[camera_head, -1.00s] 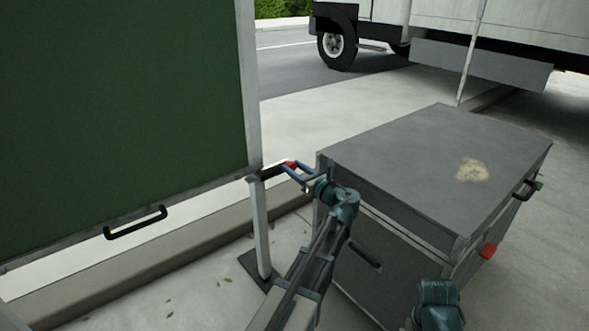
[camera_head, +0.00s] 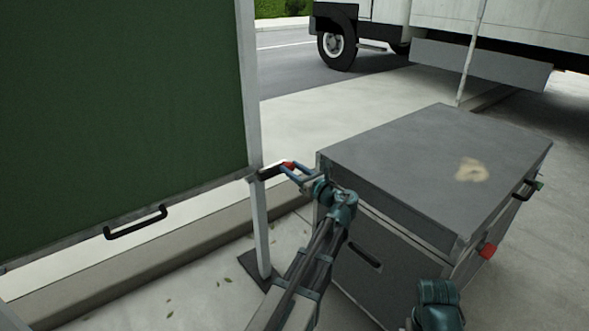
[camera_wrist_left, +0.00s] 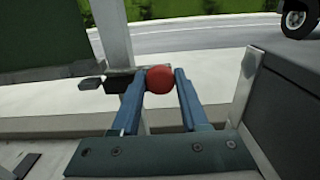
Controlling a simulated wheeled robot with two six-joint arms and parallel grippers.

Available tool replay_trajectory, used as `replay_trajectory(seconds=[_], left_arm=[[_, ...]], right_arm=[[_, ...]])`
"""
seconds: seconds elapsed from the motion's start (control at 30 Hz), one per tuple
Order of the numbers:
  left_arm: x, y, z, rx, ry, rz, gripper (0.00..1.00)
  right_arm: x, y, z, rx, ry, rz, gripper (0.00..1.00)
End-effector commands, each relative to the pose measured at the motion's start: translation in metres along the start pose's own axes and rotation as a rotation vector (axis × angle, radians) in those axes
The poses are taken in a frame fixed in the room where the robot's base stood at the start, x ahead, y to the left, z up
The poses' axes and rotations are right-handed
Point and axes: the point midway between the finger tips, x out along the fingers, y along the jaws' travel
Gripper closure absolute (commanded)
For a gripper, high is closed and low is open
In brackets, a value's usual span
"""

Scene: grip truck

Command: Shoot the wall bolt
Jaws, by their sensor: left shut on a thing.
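The wall bolt (camera_head: 268,173) is a dark bar on the pale post at the right edge of the green panel. Its round red knob (camera_head: 287,165) sticks out toward the case. In the left wrist view, the red knob (camera_wrist_left: 160,79) sits between my blue finger tips, with the dark bolt (camera_wrist_left: 118,79) to its left. My left gripper (camera_head: 291,170) is shut on the knob; it also shows in the left wrist view (camera_wrist_left: 159,85). The fingers hide part of the bolt.
A large grey case (camera_head: 400,150) stands close to the right of my left gripper, with a second red knob (camera_head: 487,251) on its side. The green panel (camera_head: 120,100) has a black handle (camera_head: 135,222). A truck (camera_head: 480,35) is parked behind.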

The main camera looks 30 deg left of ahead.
Motion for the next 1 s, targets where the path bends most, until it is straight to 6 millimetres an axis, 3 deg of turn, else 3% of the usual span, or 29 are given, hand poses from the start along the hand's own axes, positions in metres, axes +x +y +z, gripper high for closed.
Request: replay_trajectory(seconds=[0.2, 0.5, 0.53, 0.67, 1.0], left_arm=[[-0.002, 0.044, 0.0, -0.001, 0.0, 0.003, 1.0], [-0.001, 0.049, 0.0, -0.001, 0.0, 0.006, 1.0], [-0.001, 0.049, 0.0, 0.0, 0.0, 0.007, 0.54], [0.0, 0.049, 0.0, 0.0, 0.0, 0.007, 0.31], [-0.002, 0.048, 0.0, 0.0, 0.0, 0.002, 0.28]], right_arm=[[0.0, 0.0, 0.0, 0.0, 0.0, 0.0, 0.0], [0.0, 0.0, 0.0, 0.0, 0.0, 0.0, 0.0], [0.0, 0.0, 0.0, 0.0, 0.0, 0.0, 0.0], [0.0, 0.0, 0.0, 0.0, 0.0, 0.0, 0.0], [0.0, 0.0, 0.0, 0.0, 0.0, 0.0, 0.0]])
